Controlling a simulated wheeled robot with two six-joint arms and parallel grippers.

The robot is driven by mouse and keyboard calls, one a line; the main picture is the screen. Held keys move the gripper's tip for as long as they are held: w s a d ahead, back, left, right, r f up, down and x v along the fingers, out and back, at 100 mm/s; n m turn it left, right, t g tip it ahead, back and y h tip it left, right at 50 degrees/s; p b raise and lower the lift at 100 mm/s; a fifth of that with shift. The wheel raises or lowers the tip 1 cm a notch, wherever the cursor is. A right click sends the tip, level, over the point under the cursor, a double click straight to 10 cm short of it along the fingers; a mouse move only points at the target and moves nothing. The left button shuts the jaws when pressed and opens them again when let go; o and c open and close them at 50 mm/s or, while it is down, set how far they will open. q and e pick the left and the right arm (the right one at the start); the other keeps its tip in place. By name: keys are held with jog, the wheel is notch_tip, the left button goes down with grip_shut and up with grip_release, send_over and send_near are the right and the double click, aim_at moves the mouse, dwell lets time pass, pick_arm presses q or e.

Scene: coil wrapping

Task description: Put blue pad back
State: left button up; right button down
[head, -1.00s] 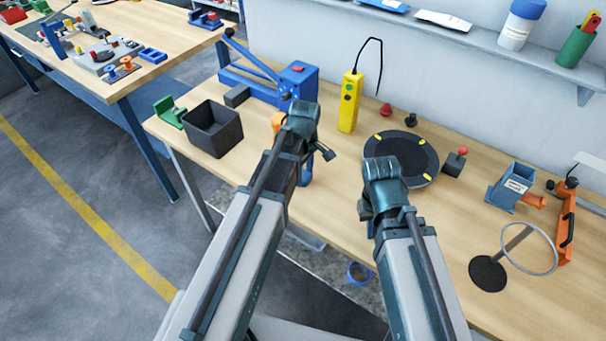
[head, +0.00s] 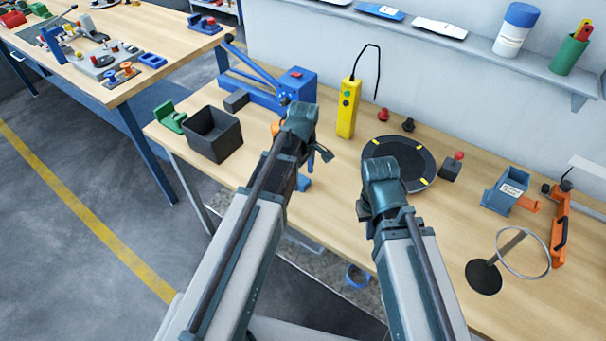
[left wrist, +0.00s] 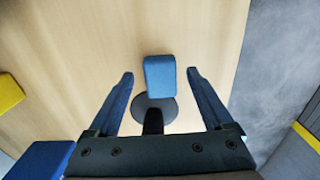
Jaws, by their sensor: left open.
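The blue pad (left wrist: 159,76) shows in the left wrist view as a small rounded block over a dark round base (left wrist: 155,109) on the wooden bench. I cannot tell if it rests on that base. My left gripper (left wrist: 160,73) is open, one finger to each side of the pad, with nothing held; whether the fingers are level with it is unclear. In the head view my left wrist hides most of this spot. A bit of blue shows below it, finger or pad, I cannot tell. My right arm's end (head: 382,187) is over the bench front; its fingers are hidden.
A blue press (head: 297,84), a black bin (head: 214,136) and a yellow control box (head: 348,108) stand around my left gripper. A black disc with yellow marks (head: 398,152) lies behind my right arm. A ring stand (head: 484,277) and orange tool (head: 560,228) are at right.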

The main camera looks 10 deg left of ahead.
aim_at(303, 181)
pick_arm(q)
notch_tip(303, 181, up, 10)
jog(key=p, duration=0.9)
jog(key=s+d+m+y, duration=0.1)
jog(key=s+d+m, duration=0.8)
jog(key=s+m, duration=0.5)
jog(key=m, duration=0.3)
jog(key=shift+d+m, duration=0.25)
jog(key=shift+m, duration=0.15)
jog(key=shift+r, duration=0.1)
notch_tip(303, 181, down, 2)
jog(key=shift+f+b, duration=0.1)
jog(key=shift+b, duration=0.85)
